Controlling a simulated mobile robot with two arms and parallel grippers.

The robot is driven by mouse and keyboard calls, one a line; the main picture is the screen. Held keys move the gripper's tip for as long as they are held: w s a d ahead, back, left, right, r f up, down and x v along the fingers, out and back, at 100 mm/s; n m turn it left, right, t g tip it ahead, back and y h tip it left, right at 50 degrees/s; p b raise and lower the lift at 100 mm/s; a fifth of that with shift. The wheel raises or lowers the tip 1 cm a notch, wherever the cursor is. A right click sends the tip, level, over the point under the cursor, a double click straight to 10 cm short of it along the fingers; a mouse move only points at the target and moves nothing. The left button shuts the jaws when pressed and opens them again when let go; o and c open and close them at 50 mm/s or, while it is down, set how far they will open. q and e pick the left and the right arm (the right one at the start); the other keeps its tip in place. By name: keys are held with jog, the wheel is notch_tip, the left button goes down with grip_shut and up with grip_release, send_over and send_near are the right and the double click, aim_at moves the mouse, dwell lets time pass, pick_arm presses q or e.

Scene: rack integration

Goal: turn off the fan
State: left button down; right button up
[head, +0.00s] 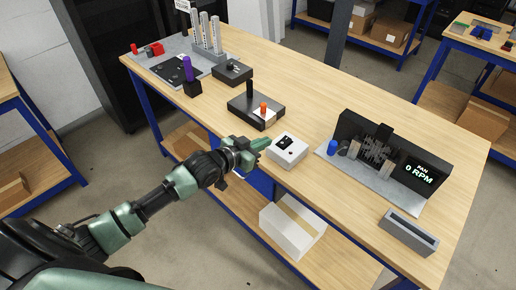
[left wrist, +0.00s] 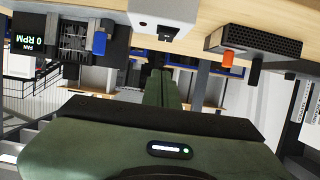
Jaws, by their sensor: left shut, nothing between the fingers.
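A white switch box (head: 290,155) with a black switch (head: 285,142) on top sits near the front edge of the wooden table. It also shows upside down in the left wrist view (left wrist: 168,14). The fan unit (head: 347,122) stands to its right, with a black back panel. Its display (head: 420,174) reads "FAN 0 RPM". My left gripper (head: 265,142) is shut and empty, its tip just left of the switch box; I cannot tell whether they touch. The shut fingers show in the left wrist view (left wrist: 160,90). My right gripper is out of view.
A black device with an orange knob (head: 263,107) stands behind and left of the box. A blue knob (head: 333,147) is beside the fan. A grey slotted block (head: 409,232) lies at the front right. A white carton (head: 285,235) sits on the lower shelf.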

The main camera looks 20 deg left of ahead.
pick_arm(q)
jog(key=shift+v, duration=1.2)
jog(key=shift+f, duration=0.25)
jog(key=s+a+f+n+g+y+b, duration=0.15)
jog(key=s+f, duration=0.25)
jog(key=f, duration=0.8)
jog(key=s+a+f+g+y+b, duration=0.1)
jog(key=s+a+f+g+b, duration=0.3)
jog(key=f, duration=0.8)
jog(key=s+a+f+n+t+y, duration=0.15)
jog(key=s+f, duration=0.35)
jog(key=f, duration=0.7)
jog(key=s+d+f+g+y+b, duration=0.1)
jog(key=s+f+g, duration=0.2)
jog(key=s+f, duration=0.65)
jog(key=s+d+f+g+b, duration=0.1)
jog(key=s+d+f+g, duration=0.1)
jog(key=s+f, duration=0.7)
jog(key=s+d+f+g, duration=0.1)
jog(key=s+d+f, duration=0.1)
jog(key=s, duration=0.7)
jog(key=s+d+f+m+g+b, duration=0.1)
jog(key=s+d+f+g, duration=0.1)
jog(key=s, duration=0.7)
jog(key=shift+s+d+f, duration=0.2)
jog(key=shift+f, duration=0.45)
